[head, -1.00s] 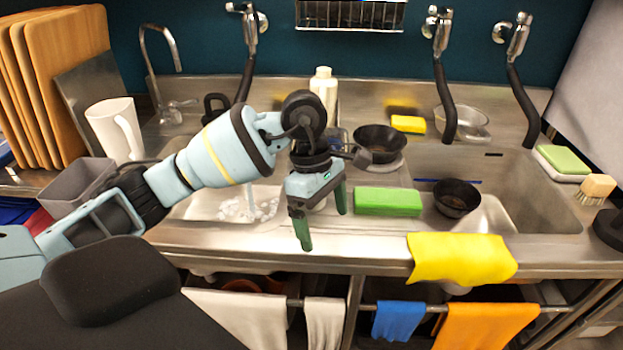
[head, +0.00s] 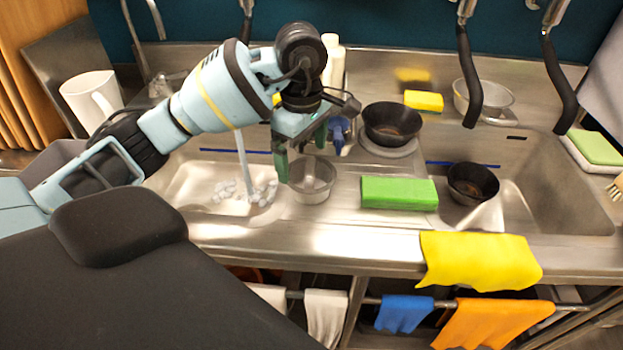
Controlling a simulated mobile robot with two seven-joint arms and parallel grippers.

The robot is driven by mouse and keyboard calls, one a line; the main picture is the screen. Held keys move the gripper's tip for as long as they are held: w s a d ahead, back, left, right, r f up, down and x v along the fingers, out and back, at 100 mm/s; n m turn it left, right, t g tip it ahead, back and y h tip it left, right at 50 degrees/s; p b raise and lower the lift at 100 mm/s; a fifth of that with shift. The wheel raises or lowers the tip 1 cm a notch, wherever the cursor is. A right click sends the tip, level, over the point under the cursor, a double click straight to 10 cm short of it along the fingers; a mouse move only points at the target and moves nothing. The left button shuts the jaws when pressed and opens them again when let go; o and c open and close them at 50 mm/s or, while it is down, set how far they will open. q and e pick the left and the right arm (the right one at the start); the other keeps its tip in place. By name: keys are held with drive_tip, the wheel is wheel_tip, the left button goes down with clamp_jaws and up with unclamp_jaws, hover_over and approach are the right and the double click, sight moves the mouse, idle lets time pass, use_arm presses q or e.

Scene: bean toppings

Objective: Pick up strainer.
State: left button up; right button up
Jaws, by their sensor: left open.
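My left gripper (head: 301,153) is open and empty, its green fingers pointing down near the divider right of the left sink. A small grey bowl-shaped vessel (head: 313,190), possibly the strainer, stands just below and beside the fingers. Its mesh cannot be made out, and the gripper hides part of its far side. A black bowl (head: 390,128) stands behind it to the right on a light round base. A second black bowl (head: 472,190) sits by the right sink. A clear bowl (head: 490,98) is at the back right. My right gripper is out of view.
A green block (head: 398,193) lies right of the grey vessel. Running water and whitish lumps (head: 245,195) are in the left sink. A white bottle (head: 335,65) and yellow sponge (head: 424,101) stand behind. A yellow cloth (head: 478,262) hangs over the front edge.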

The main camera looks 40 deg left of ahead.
sight(304, 169)
use_arm(q)
drive_tip(key=shift+f, duration=0.65)
drive_tip(key=f, duration=0.3)
drive_tip(key=shift+w+f, duration=0.2)
drive_tip(key=shift+f, duration=0.35)
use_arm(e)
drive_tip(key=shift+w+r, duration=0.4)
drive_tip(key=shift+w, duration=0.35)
use_arm(q)
drive_tip(key=shift+c, duration=0.9)
drive_tip(key=c, duration=0.9)
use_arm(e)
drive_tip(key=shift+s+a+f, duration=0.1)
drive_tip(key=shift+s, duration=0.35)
